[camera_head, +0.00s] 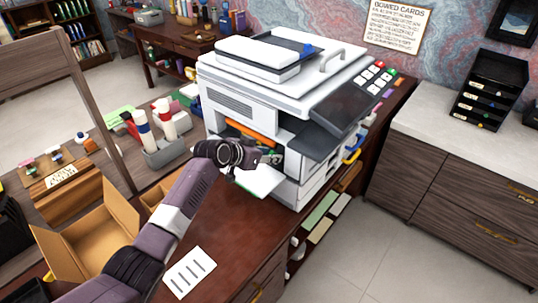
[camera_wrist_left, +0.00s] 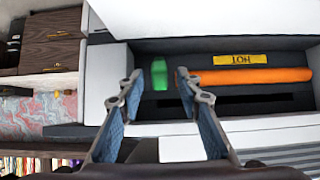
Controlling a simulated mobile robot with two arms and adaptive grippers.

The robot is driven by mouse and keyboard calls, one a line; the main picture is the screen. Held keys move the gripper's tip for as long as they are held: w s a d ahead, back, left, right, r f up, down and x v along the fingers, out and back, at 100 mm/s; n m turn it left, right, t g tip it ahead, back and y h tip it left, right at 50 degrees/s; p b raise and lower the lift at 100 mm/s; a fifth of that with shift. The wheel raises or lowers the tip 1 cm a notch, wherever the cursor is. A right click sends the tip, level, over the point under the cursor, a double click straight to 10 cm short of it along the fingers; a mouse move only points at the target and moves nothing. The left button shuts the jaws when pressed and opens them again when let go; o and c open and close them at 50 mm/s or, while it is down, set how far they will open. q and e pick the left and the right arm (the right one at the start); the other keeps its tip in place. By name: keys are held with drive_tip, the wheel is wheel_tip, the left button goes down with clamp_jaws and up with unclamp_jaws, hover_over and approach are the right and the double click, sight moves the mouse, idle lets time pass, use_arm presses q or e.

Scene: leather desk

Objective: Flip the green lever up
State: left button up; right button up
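The printer (camera_head: 262,98) stands on the dark desk with its front bay open. In the left wrist view a green lever (camera_wrist_left: 159,73) shows inside the dark bay. My left gripper (camera_head: 271,159) reaches into the bay in the head view. In the left wrist view my left gripper (camera_wrist_left: 160,84) is open, one finger on each side of the green lever, with gaps between. The lever is not clearly visible in the head view. My right gripper is not in view.
An orange roller (camera_wrist_left: 252,76) lies in the bay beside a yellow HOT label (camera_wrist_left: 240,60). The printer's control panel (camera_head: 345,107) overhangs the bay on the right. An open cardboard box (camera_head: 88,243) and a printed sheet (camera_head: 190,272) are at the near left.

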use_arm(q)
drive_tip(key=shift+s+r, duration=0.1)
drive_tip(key=v, duration=1.2)
drive_tip(key=shift+c, duration=0.3)
